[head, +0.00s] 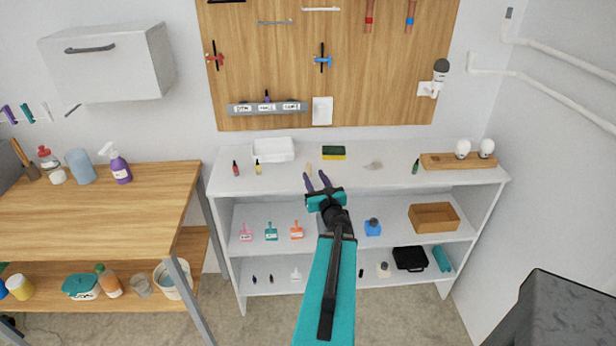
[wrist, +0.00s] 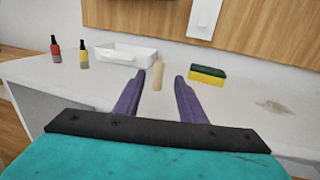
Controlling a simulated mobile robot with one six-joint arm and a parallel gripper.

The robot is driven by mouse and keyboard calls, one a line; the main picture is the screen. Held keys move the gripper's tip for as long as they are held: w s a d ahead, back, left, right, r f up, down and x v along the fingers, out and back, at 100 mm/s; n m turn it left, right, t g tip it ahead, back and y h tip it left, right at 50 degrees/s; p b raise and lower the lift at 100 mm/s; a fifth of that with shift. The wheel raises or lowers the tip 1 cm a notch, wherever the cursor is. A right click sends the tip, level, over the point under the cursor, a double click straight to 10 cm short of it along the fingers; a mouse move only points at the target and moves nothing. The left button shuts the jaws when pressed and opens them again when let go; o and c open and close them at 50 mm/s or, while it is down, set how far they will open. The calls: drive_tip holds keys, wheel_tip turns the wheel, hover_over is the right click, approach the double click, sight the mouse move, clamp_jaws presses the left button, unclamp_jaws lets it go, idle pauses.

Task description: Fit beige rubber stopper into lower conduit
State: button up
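The beige rubber stopper (head: 308,168) stands upright on the top shelf, near its middle. In the wrist view the stopper (wrist: 158,76) shows between the two purple fingers. My gripper (head: 315,177) is open and empty at the shelf's front edge, with its fingertips short of the stopper. The lower conduit (head: 540,85) is a white pipe on the right wall; its left end bends upward near the pegboard's right side. I cannot see into that end.
A white tray (head: 273,150), a yellow-green sponge (head: 334,153) and small bottles (head: 236,169) stand near the stopper. A greyish patch (head: 373,165) lies to the right. A wooden board with bulbs (head: 455,161) is at the shelf's right end. An upper conduit (head: 560,52) runs above the lower one.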

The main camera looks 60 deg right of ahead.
sight(310, 168)
drive_tip(key=shift+w+d+f+b, duration=0.2)
drive_tip(key=shift+w+d+b, duration=0.25)
drive_tip(key=shift+b, duration=1.7)
drive_tip(key=b, duration=0.4)
drive_tip(key=shift+w+d+r, duration=0.1)
drive_tip(key=shift+w+d, duration=0.2)
drive_tip(key=shift+w+d, duration=0.1)
drive_tip(key=shift+w+d+r, duration=0.25)
drive_tip(key=shift+w+d, duration=0.05)
drive_tip(key=shift+p+x, duration=0.45)
drive_tip(key=shift+x, duration=0.45)
drive_tip(key=shift+f, duration=0.1)
drive_tip(key=shift+w, duration=0.1)
drive_tip(key=shift+w+d+r+p, duration=0.2)
drive_tip(key=shift+w+d+p, duration=0.3)
drive_tip(key=shift+w, duration=0.05)
drive_tip(key=shift+w+d+r+p, duration=0.2)
drive_tip(key=shift+w+d+p, duration=0.3)
drive_tip(key=shift+w, duration=0.1)
drive_tip(key=shift+x, duration=1.05)
